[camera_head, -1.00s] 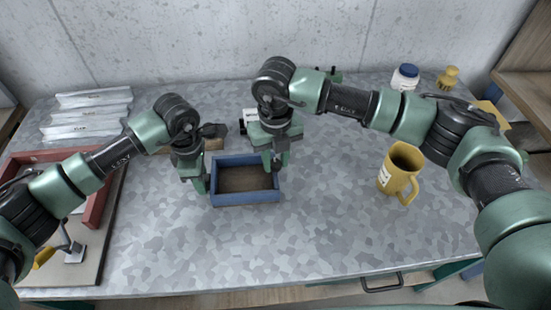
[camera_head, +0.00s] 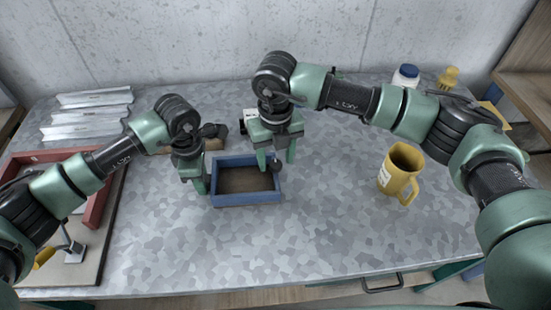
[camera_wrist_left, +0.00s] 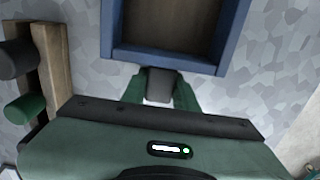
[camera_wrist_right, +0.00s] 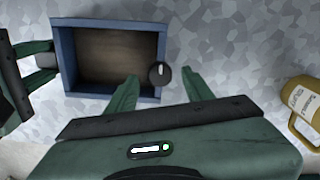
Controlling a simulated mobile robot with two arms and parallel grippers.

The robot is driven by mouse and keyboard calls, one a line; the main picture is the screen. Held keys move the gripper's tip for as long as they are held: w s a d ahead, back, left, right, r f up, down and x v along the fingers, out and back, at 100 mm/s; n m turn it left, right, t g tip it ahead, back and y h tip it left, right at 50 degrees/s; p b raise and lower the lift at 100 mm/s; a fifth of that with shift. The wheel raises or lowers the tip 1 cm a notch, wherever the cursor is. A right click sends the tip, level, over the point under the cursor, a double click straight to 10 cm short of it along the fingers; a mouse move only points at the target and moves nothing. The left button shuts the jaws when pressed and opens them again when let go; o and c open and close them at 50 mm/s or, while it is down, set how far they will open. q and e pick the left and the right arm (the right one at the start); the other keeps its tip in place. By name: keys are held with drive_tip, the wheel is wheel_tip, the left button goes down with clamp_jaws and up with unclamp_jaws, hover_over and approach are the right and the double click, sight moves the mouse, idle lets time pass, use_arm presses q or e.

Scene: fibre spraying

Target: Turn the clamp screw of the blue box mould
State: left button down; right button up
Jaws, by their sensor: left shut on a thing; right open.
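The blue box mould (camera_head: 247,199) lies on the metal tabletop, open side up, with a brown inner floor. Its clamp screw is a dark round knob (camera_wrist_right: 160,74) with a pale mark, on the mould's right wall. My left gripper (camera_head: 205,188) is at the mould's left wall; in the left wrist view (camera_wrist_left: 160,88) its fingers are shut on a grey piece at that wall. My right gripper (camera_head: 277,161) is open, one finger on each side of the knob and apart from it; the right wrist view (camera_wrist_right: 162,76) shows this gap clearly.
A yellow jug (camera_head: 401,170) stands to the right, with a blue-lidded jar (camera_head: 405,77) at the back. The tabletop in front of the mould is clear.

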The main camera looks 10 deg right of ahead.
sight(276, 164)
wheel_tip(276, 164, up, 11)
idle(0.3)
drive_tip(key=shift+f, duration=0.1)
use_arm(q)
drive_tip(key=c, duration=1)
unclamp_jaws()
drive_tip(key=shift+r, duration=0.1)
wheel_tip(276, 164, up, 12)
drive_tip(key=shift+f, duration=0.1)
drive_tip(key=shift+r, duration=0.2)
